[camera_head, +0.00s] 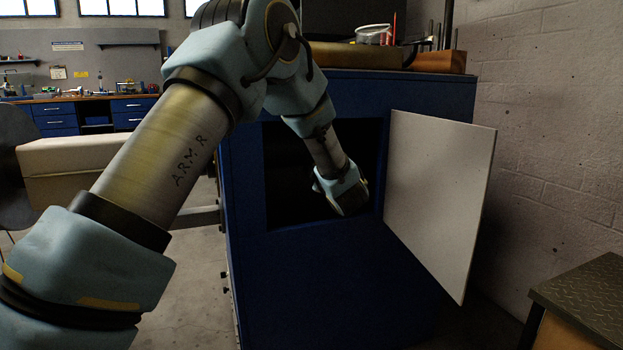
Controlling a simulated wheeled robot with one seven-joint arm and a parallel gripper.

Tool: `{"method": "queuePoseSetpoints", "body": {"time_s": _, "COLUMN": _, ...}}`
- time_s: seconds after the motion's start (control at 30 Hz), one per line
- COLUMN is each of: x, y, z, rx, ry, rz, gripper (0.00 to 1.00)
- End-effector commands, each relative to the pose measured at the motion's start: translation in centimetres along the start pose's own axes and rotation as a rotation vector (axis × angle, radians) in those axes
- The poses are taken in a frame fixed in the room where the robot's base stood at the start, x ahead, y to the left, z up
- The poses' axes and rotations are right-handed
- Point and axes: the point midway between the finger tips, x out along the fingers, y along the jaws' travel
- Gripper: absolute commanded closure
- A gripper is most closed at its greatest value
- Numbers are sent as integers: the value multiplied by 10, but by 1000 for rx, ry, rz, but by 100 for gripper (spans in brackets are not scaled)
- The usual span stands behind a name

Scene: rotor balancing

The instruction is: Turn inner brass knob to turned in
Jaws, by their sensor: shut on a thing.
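My gripper (350,200) is at the end of my arm, inside the dark square opening in the front of the blue cabinet (330,275). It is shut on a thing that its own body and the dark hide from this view. The inner brass knob cannot be seen. The inside of the opening is almost black, so I cannot tell the knob's place or how it is turned.
A pale door panel (440,195) stands open at the right side of the opening, close to my gripper. A wooden block (435,62) is on the cabinet top. A dark textured-top stand (590,295) is at the lower right. A workbench (90,97) is far left.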

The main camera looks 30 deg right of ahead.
Motion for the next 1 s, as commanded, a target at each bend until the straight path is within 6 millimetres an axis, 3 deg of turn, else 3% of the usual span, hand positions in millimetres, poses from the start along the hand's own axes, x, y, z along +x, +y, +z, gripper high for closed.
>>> {"method": "queuePoseSetpoints", "body": {"time_s": 0.5, "x": 0, "y": -5, "z": 1, "rx": -425, "ry": 15, "rz": 2, "gripper": 100}}
{"method": "queuePoseSetpoints", "body": {"time_s": 1.0, "x": 0, "y": -2, "z": 0, "rx": -573, "ry": 20, "rz": 0, "gripper": 100}}
